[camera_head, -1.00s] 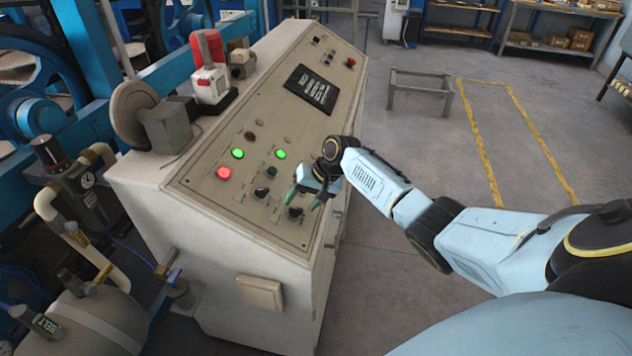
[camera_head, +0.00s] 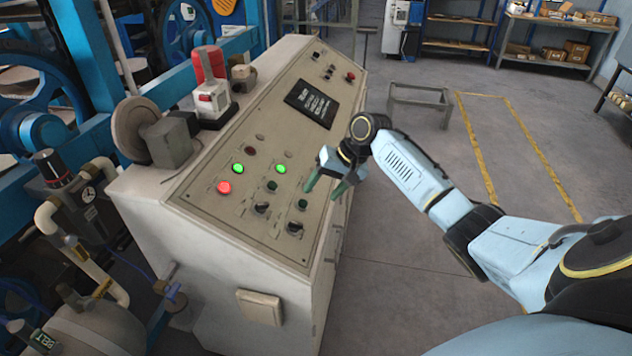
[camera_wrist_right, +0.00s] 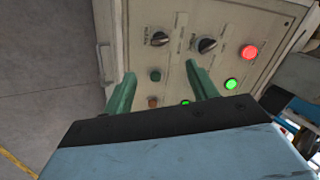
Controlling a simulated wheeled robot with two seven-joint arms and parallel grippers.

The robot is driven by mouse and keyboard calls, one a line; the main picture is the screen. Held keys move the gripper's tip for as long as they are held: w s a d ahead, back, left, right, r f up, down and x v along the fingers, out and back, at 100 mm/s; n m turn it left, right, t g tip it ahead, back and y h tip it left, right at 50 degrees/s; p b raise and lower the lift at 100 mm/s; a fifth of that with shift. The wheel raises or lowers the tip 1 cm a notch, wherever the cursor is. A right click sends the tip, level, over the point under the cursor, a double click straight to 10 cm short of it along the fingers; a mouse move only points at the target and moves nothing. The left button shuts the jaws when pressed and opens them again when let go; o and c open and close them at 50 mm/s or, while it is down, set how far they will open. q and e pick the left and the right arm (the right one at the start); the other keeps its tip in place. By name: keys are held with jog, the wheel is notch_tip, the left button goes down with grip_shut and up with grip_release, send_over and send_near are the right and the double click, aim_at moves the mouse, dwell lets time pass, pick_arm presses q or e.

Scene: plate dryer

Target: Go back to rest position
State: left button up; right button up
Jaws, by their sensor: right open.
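My right gripper (camera_head: 325,187) is open and empty, above the right edge of the control panel (camera_head: 218,213). Its two green fingers (camera_wrist_right: 160,88) stand apart in the right wrist view, with panel buttons and knobs visible between and beyond them. Whether the fingertips touch the panel cannot be told, but nothing is between them. On the panel a red lamp (camera_head: 224,188) and two green lamps (camera_head: 238,168) are lit. Black knobs (camera_head: 295,227) sit near its lower edge. My left gripper is not in view.
Open floor (camera_head: 410,300) lies right of the cabinet, with a low metal frame (camera_head: 420,100) further back.

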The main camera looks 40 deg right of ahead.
jog(key=s+a+f+n+g+h, duration=0.15)
jog(key=s+a+f+n, duration=0.35)
jog(key=s+a+f, duration=0.6)
jog(key=s+a+r+n+t+h, duration=0.1)
jog(key=s+a+r, duration=0.15)
jog(key=s, duration=0.65)
jog(key=s+a+r+n+h, duration=0.15)
jog(key=s+a, duration=0.25)
jog(key=s, duration=0.6)
notch_tip(320, 180, down, 31)
jog(key=s+g+b, duration=0.1)
jog(key=s+b, duration=0.1)
jog(key=b, duration=0.5)
jog(key=s+d+f+b, duration=0.1)
jog(key=s+f+b, duration=0.1)
jog(key=s+f, duration=0.6)
jog(key=s+d+f+g+b, duration=0.1)
jog(key=s+d+f+b, duration=0.1)
jog(key=s+f, duration=0.6)
notch_tip(320, 180, down, 5)
jog(key=shift+s+r+b, duration=0.15)
jog(key=shift+s+b, duration=0.1)
jog(key=shift+b, duration=0.3)
